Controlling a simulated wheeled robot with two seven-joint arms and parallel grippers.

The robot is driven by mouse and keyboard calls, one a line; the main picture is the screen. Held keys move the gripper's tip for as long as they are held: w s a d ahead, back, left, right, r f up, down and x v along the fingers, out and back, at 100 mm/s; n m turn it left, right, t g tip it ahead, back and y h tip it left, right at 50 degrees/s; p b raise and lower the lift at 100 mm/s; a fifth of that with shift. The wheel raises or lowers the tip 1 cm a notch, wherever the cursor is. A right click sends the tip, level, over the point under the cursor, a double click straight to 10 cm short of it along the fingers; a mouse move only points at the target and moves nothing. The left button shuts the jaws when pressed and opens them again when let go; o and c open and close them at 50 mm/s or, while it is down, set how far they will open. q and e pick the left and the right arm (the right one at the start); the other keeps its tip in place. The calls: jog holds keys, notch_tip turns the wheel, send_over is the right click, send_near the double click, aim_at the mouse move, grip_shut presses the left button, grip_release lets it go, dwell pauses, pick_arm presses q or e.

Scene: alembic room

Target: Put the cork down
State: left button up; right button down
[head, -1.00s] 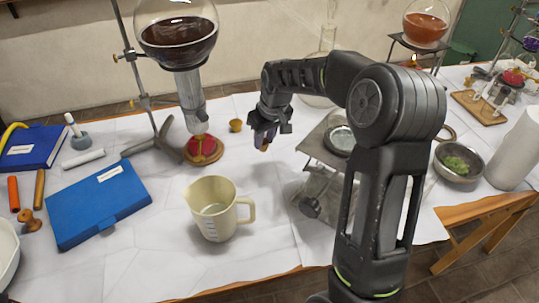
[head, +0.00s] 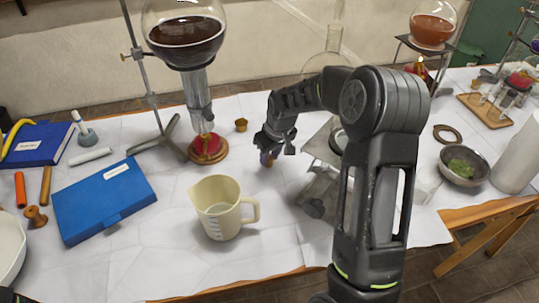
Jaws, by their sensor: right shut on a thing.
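My right gripper (head: 269,153) points down over the white-covered table, right of the burner and behind the beige jug. It is shut on the cork (head: 266,160), a small brownish piece at the fingertips, mostly hidden by the fingers. The cork's lower end is at or very near the table top; I cannot tell whether it touches. My left gripper is not in view.
A small golden-brown cup-shaped piece (head: 241,125) stands behind the gripper. The beige measuring jug (head: 222,209) is in front. A red-topped burner (head: 207,149) under a dark-filled flask (head: 188,30) is left. A metal stand (head: 322,150) is close on the right.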

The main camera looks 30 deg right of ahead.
jog(key=shift+f, duration=0.1)
jog(key=c, duration=1.1)
grip_release()
jog(key=shift+c, duration=0.2)
jog(key=v, duration=1.2)
